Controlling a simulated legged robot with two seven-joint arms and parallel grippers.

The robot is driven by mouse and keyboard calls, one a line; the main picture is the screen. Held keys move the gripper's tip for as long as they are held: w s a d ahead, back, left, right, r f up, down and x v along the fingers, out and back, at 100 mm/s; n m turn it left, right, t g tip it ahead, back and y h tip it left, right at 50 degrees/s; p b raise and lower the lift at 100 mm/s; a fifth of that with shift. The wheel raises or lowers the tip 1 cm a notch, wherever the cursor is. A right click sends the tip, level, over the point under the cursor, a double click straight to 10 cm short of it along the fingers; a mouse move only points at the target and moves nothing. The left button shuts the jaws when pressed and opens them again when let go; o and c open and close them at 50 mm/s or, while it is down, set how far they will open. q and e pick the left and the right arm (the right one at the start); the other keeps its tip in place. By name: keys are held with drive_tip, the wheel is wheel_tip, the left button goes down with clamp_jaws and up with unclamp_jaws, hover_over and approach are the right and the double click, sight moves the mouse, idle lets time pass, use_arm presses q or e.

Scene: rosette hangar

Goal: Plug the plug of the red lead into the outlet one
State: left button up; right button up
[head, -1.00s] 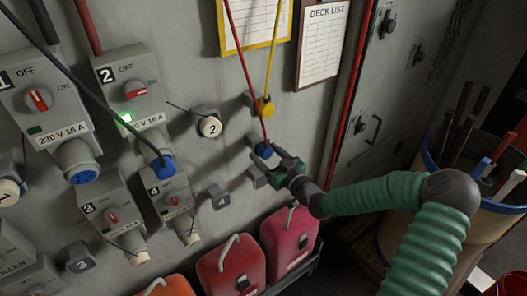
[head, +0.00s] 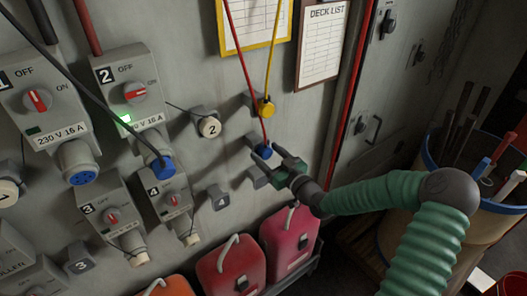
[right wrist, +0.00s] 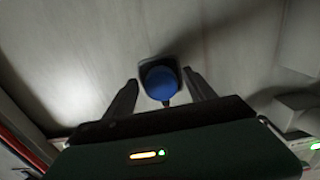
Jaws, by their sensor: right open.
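The red lead (head: 240,75) hangs from above, down to its blue plug (head: 263,151), which sits in a grey holder on the wall. The right wrist view shows the blue plug (right wrist: 160,83) between the tips of two spread fingers, with a gap on each side. My right gripper (head: 264,158) is open and empty at the plug. Outlet one (head: 38,100) is a grey box at the left marked 1, with a red switch and a blue-faced round socket (head: 78,163) below. My left gripper is not in view.
Outlet two (head: 128,90) has a green light and a blue plug (head: 161,167) on a dark lead at its socket. A yellow lead's plug (head: 266,107) is parked just above the red lead's plug. Outlets three (head: 95,200) and four (head: 165,198) lie below. Red canisters (head: 232,270) stand underneath.

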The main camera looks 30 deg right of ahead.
sight(268, 155)
drive_tip(key=shift+d, duration=0.1)
drive_tip(key=c, duration=0.4)
clamp_jaws()
drive_tip(key=shift+s, duration=0.1)
drive_tip(key=shift+s+d, duration=0.1)
drive_tip(key=shift+s, duration=0.6)
drive_tip(key=shift+s+p, duration=0.6)
drive_tip(key=shift+s, duration=1.6)
